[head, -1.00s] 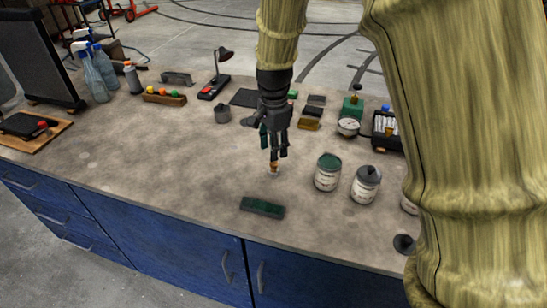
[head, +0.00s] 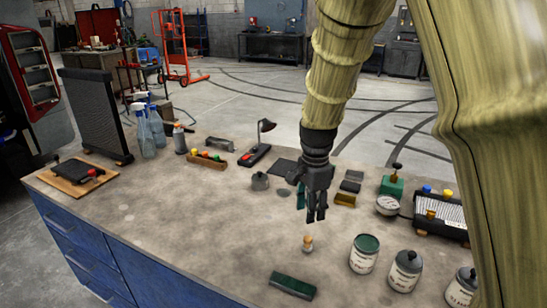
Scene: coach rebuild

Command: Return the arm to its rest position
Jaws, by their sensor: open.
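My gripper (head: 313,212) hangs from my pale yellow arm above the workbench (head: 200,230), fingers pointing down. It is open, with nothing seen between its fingers. A small object with a wooden-looking top and pale base (head: 307,243) stands upright on the bench just below the fingertips, apart from them. A dark green block (head: 293,285) lies near the bench's front edge.
Cans (head: 364,254) (head: 405,270) stand to the right of my gripper, with another at the right edge. A gauge (head: 388,205), green device (head: 391,186) and black box (head: 440,222) stand behind them. Spray bottles (head: 148,130) stand at the back left. The bench's left middle is clear.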

